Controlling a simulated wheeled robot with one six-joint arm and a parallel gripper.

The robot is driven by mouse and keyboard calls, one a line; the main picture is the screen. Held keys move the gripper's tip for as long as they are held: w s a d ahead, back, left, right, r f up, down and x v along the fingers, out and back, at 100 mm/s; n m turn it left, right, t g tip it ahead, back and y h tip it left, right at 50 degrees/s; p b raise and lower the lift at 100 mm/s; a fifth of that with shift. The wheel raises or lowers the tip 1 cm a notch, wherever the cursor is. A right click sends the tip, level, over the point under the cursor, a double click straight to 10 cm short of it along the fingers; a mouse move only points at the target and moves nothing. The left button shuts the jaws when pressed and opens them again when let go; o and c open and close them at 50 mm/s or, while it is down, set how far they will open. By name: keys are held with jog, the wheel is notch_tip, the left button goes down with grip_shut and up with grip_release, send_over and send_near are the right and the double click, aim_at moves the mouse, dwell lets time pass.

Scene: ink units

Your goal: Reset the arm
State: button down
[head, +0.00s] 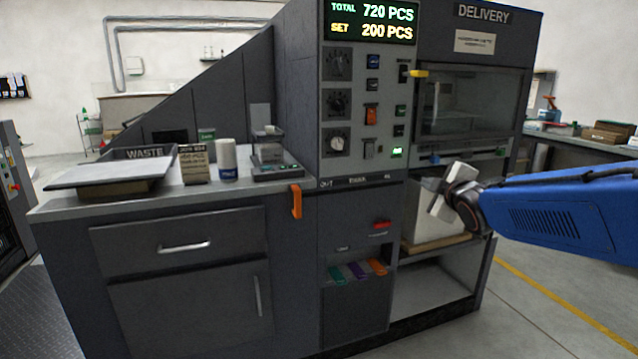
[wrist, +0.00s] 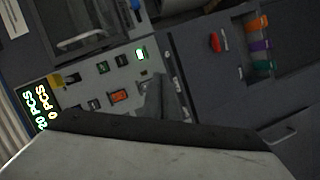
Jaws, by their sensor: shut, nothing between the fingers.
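My blue arm (head: 575,215) reaches in from the right in the head view. My gripper (head: 438,208) is at its end, in front of the dark machine (head: 290,235), near the opening below the delivery window. The gripper is shut and holds nothing. In the wrist view the pale gripper body fills the bottom, and the grey shut fingers (wrist: 156,97) point at the machine front. The control panel (wrist: 105,85) lies behind them, turned on its side. I cannot tell from these views how far the fingertips are from the machine.
The display (head: 370,22) reads total 720 PCS and set 200 PCS. A pale box (head: 428,228) sits in the opening behind my gripper. An orange hook (head: 296,201) hangs at the counter's edge. Orange, purple and green tabs (head: 357,271) stick out below. The floor at right is clear.

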jog(key=s+f+m+g, duration=0.3)
jog(key=s+f, duration=0.3)
jog(key=s, duration=0.6)
jog(key=s+a+f+m+g, duration=0.1)
jog(key=s+f+m+g, duration=0.3)
jog(key=s, duration=0.9)
jog(key=s+f+m+g, duration=0.4)
jog(key=s+f+m, duration=0.2)
jog(key=s+f, duration=0.4)
jog(key=s, duration=0.2)
jog(key=shift+s+a+h, duration=0.25)
jog(key=shift+s+h, duration=0.05)
jog(key=shift+s, duration=0.1)
jog(key=c, duration=2.5)
grip_release()
